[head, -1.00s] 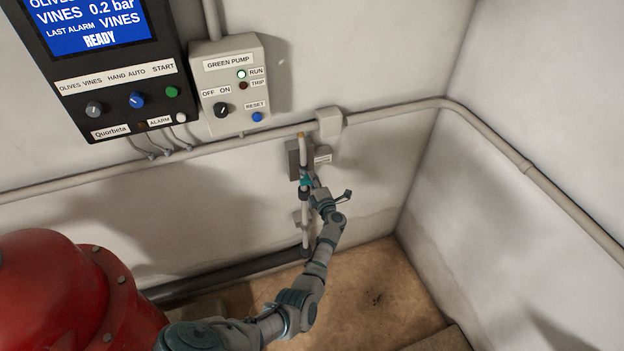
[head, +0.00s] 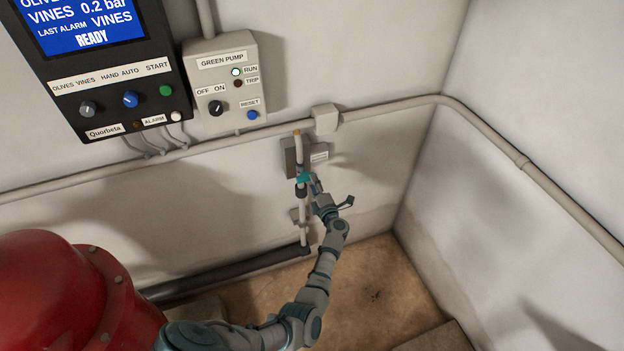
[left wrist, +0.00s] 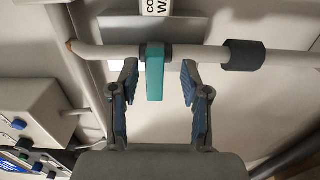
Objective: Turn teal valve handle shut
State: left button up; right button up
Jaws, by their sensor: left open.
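The teal valve handle (left wrist: 155,72) sits on a pale pipe (left wrist: 205,53) in the left wrist view, lying across the pipe's line. In the head view the same teal handle (head: 303,178) is small, on the upright pipe (head: 299,153) by the back wall. My left gripper (left wrist: 158,78) is open, with one finger on each side of the handle. A gap shows between the handle and both fingers. In the head view my left gripper (head: 315,186) is just right of the pipe and partly overlaps the valve. My right gripper is not in view.
A grey box (head: 290,157) is on the wall behind the pipe. A green pump box (head: 228,90) and a black control panel (head: 110,75) hang above left. A red tank (head: 65,295) stands at lower left. The floor (head: 375,285) at right looks clear.

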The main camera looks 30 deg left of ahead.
pick_arm(q)
jog(key=v, duration=0.4)
jog(key=shift+w+d, duration=0.1)
jog(key=shift+d, duration=0.05)
jog(key=shift+f, duration=0.15)
